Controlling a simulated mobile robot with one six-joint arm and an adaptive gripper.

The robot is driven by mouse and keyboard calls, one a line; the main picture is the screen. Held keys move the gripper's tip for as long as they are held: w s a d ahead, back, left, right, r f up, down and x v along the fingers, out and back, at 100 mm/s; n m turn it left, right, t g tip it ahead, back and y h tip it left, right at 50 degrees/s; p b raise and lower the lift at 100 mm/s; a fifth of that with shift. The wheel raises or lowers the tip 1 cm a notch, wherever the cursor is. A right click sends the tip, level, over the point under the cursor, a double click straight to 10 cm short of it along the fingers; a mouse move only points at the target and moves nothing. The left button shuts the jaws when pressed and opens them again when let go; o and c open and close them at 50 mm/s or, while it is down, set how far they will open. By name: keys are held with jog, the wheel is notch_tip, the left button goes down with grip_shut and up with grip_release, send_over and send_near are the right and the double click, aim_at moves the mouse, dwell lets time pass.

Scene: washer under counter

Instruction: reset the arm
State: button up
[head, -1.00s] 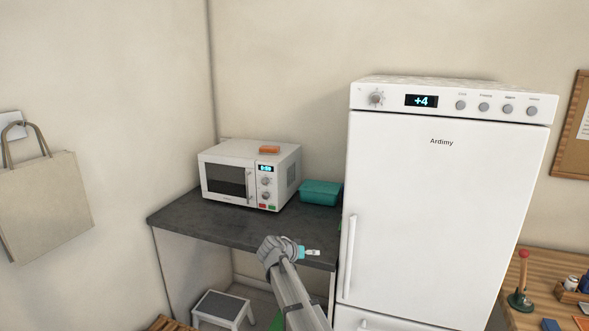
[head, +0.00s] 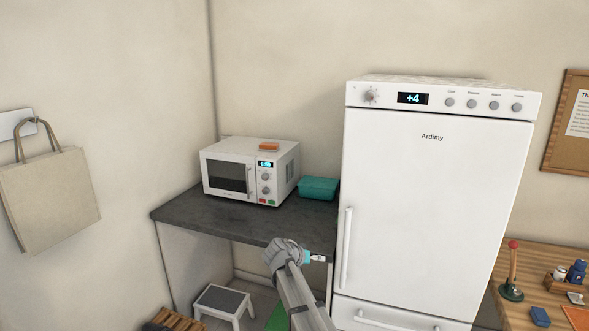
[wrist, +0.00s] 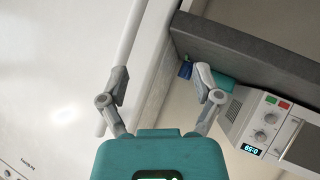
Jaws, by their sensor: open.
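My gripper (wrist: 160,85) is open and empty in the wrist view, with its two fingers spread apart. In the head view my arm reaches up from the bottom edge, and its wrist is in front of the counter's front edge, left of the fridge (head: 430,200). The fingers are hard to make out there. In the wrist view the white fridge door and its long handle (wrist: 130,35) lie to the left, and the counter edge and microwave lie to the right.
A white microwave (head: 228,177) with an orange block (head: 268,146) on top stands on the dark counter (head: 195,212). A teal container (head: 318,188) sits beside it. A step stool (head: 222,300) is below. A wooden table (head: 535,265) with small items is at right.

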jog(key=s+d+f+n+g+y, duration=0.1)
jog(key=s+d+f+g+y, duration=0.1)
jog(key=s, duration=0.8)
jog(key=s+d+f+n+g+y, duration=0.1)
jog(key=s+d, duration=0.4)
jog(key=s, duration=0.5)
jog(key=s+d+f+n+g+y+p, duration=0.1)
jog(key=s+d+f+g+y, duration=0.3)
jog(key=s, duration=0.6)
jog(key=shift+s+n+g+y, duration=0.3)
jog(key=shift+s+g+y, duration=0.1)
jog(key=shift+y, duration=0.1)
jog(key=shift+w, duration=0.1)
